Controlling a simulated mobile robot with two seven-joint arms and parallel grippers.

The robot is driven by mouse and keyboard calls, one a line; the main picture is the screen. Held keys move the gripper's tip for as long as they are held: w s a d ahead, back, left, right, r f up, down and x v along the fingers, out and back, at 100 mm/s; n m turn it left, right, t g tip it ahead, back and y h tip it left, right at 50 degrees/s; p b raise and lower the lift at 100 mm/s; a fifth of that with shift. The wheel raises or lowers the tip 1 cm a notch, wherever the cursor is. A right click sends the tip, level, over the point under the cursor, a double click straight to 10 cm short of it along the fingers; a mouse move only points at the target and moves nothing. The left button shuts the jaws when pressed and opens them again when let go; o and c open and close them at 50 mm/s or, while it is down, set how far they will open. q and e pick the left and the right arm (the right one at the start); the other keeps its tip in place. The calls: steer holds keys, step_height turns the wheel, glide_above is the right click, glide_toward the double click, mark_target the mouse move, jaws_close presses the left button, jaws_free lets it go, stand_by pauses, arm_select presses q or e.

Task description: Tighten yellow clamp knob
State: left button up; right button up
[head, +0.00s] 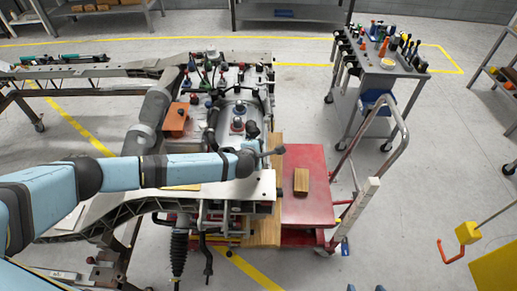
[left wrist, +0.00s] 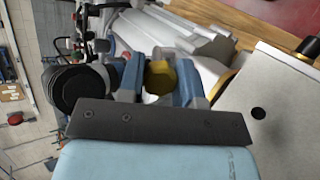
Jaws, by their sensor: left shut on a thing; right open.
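The yellow clamp knob (left wrist: 160,77) shows in the left wrist view as a round yellow knob. My left gripper (left wrist: 159,82) has its two blue fingers on either side of the knob and is shut on it. My right gripper (head: 366,288) shows only as two blue fingertips at the bottom edge of the head view. They are apart, with nothing visible between them, away from the fixture.
A red cart (head: 312,205) with a wooden block (head: 301,181) stands right of the fixture. A grey tool trolley (head: 385,62) stands at the back right.

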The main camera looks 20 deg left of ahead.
arm_select(q)
steer(key=shift+r, duration=0.1)
steer(key=o, duration=0.9)
steer(key=shift+w, duration=0.1)
steer(key=shift+o, duration=0.2)
steer(key=b+v, duration=0.1)
steer(key=v, duration=1.2)
steer(key=shift+s+r, duration=0.15)
steer(key=shift+s, duration=0.25)
